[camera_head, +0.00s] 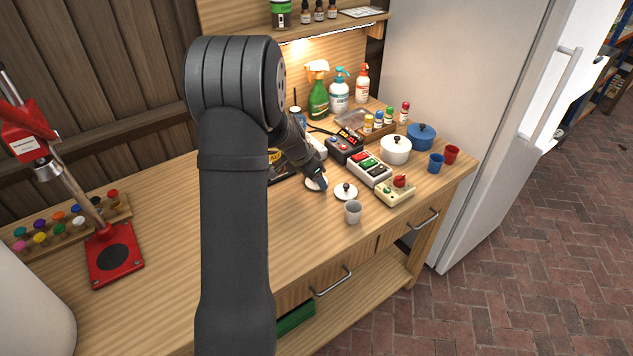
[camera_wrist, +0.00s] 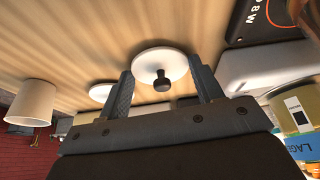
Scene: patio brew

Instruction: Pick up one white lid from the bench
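Two round white lids with dark knobs lie on the wooden bench (camera_head: 170,215). One lid (camera_head: 312,185) is partly hidden by my gripper (camera_head: 318,180) in the head view. The other lid (camera_head: 346,192) lies to its right, in full view. In the wrist view, my gripper (camera_wrist: 160,70) is open, and the nearer lid (camera_wrist: 150,62) with its black knob shows between the two fingers. The fingers appear apart from the knob. The second lid (camera_wrist: 100,92) shows partly behind the left finger.
A pale cup (camera_head: 353,212) stands near the bench's front edge, and it also shows in the wrist view (camera_wrist: 32,100). Control boxes (camera_head: 369,167), a white pot (camera_head: 396,149) and a blue pot (camera_head: 421,136) stand to the right. The bench's left middle is clear.

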